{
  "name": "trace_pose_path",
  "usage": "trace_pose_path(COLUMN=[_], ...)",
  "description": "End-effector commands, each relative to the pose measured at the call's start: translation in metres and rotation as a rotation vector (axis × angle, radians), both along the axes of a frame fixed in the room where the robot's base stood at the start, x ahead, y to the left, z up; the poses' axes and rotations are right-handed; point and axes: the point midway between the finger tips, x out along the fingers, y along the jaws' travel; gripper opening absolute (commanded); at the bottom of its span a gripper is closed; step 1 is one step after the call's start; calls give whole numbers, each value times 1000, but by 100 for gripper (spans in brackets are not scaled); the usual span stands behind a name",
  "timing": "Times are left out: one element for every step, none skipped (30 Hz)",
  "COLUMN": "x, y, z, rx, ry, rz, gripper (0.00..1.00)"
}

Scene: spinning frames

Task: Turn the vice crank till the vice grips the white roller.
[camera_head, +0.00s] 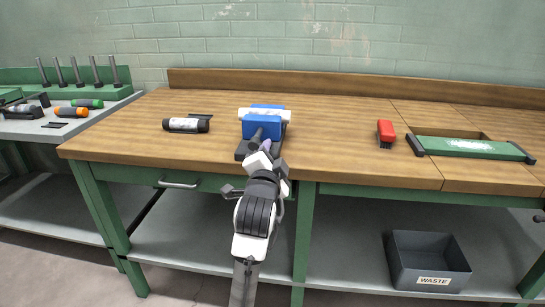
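The blue vice (262,128) stands on the wooden workbench near its front edge, on a dark base. The white roller (284,115) lies crosswise between its front and rear blue jaws, its ends sticking out at both sides. I cannot tell whether the jaws touch it. My arm reaches up from the bottom, and my gripper (266,147) is at the front of the vice, where a dark screw or handle part shows. The arm hides most of the crank. The fingers are too small and covered to tell open from shut.
A black roller (187,125) with a pale label lies left of the vice. A red-topped brush (386,131) and a green panel (470,148) beside a bench opening are to the right. A grey waste bin (428,262) sits on the lower shelf. A side table (60,133) holds pegs and rollers.

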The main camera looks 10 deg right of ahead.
Motion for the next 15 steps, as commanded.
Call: trace_pose_path(x=[0,0,0,-1,-3,-5,-9,-12,-18,-24,-30,-38,-46,-53,-63], y=[0,0,1,1,2,3,4,5,7,9,11,14,16,18,21], z=[0,0,0,0,0,-1,0,0,-1,-1,-1,-1,-1,-2,-1], rx=[0,0,0,0,0,-1,-1,-2,-2,-2,-2,-2,-2,-2,-2], ry=[0,0,0,0,0,1,-1,-2,-2,-2,-2,-2,-2,-2,-3], rz=[1,1,1,1,1,2,2,2,2,2,2,2,2,2,2], gripper=[45,45,45,45,45,45,45,45,45,45,45,45,45,45,45])
